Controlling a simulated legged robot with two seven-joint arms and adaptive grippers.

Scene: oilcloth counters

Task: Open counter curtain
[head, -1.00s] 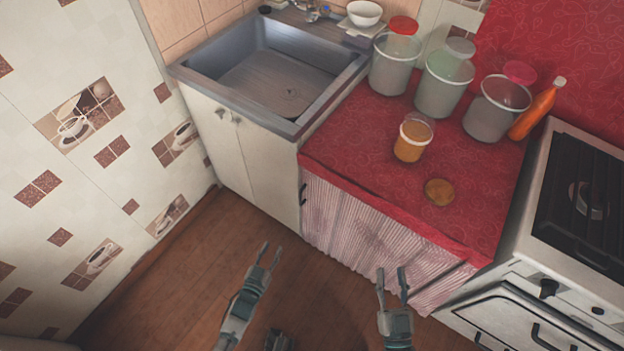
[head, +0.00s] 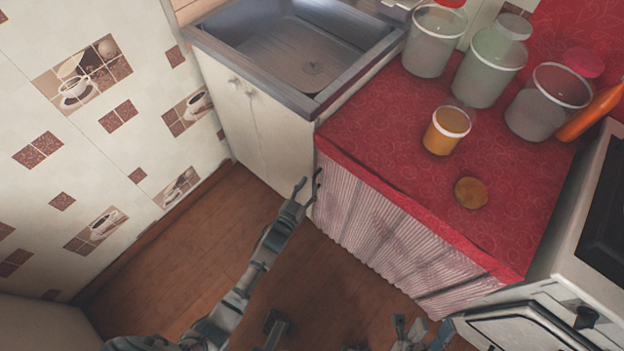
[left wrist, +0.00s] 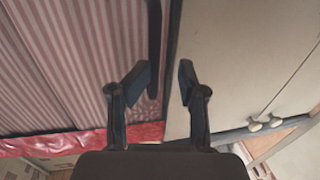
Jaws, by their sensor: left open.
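The pink striped curtain (head: 385,235) hangs closed across the front of the red-topped counter. A dark upright handle (left wrist: 154,50) is at its left edge, beside the white sink cabinet. My left gripper (head: 307,186) is open at that edge, its fingertips close to the handle. In the left wrist view the two fingers (left wrist: 162,82) are apart, with the handle's lower end showing between them. I cannot tell whether they touch it. My right gripper (head: 421,331) is low at the bottom edge of the head view, its fingers apart and empty, partly cut off.
On the red oilcloth (head: 375,130) stand an orange-filled jar (head: 445,132), a round brown lid (head: 471,193), several clear containers (head: 490,70) and an orange bottle (head: 592,112). A white stove (head: 560,300) borders the right. The sink cabinet (head: 275,125) is left. Wooden floor is free in front.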

